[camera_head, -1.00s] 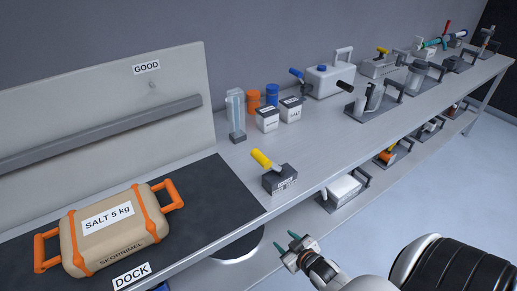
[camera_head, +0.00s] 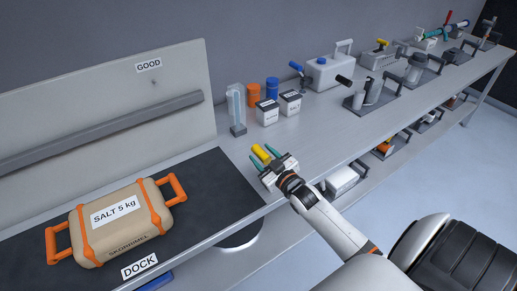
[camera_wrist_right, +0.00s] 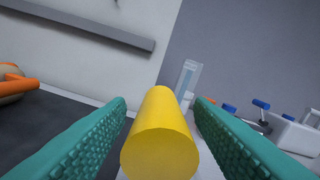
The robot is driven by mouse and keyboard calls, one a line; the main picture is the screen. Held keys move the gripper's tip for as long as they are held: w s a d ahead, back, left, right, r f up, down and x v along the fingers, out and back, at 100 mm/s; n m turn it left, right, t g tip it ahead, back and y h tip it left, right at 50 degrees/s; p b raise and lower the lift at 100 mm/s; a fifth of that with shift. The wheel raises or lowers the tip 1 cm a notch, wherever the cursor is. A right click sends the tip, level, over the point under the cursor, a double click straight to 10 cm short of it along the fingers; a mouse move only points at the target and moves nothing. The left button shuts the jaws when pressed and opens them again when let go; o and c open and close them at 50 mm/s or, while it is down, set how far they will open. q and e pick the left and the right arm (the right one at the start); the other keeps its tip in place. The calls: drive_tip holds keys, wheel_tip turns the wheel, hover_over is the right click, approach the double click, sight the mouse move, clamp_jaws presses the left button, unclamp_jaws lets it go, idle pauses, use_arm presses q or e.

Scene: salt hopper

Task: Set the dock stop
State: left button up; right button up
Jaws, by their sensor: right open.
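The dock stop is a small dark block with a yellow handle (camera_head: 261,154) at the right edge of the black dock mat (camera_head: 215,180); my gripper hides most of its block. The handle leans up and to the left. My right gripper (camera_head: 262,157) is open, with its green fingertips on either side of the handle. In the right wrist view the yellow handle (camera_wrist_right: 160,140) stands between the two green fingers, with a gap seen on each side. A tan salt case (camera_head: 122,222) with orange handles lies on the mat, left of the stop. My left gripper is not in view.
A clear column (camera_head: 236,108), two white salt boxes (camera_head: 290,103) and orange and blue canisters (camera_head: 271,88) stand behind the gripper. A white jug (camera_head: 331,72) and several tools line the bench to the right. Bare bench (camera_head: 315,125) lies between.

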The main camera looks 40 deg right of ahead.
drive_tip(key=shift+w, duration=1.35)
drive_tip(key=shift+c, duration=0.6)
clamp_jaws()
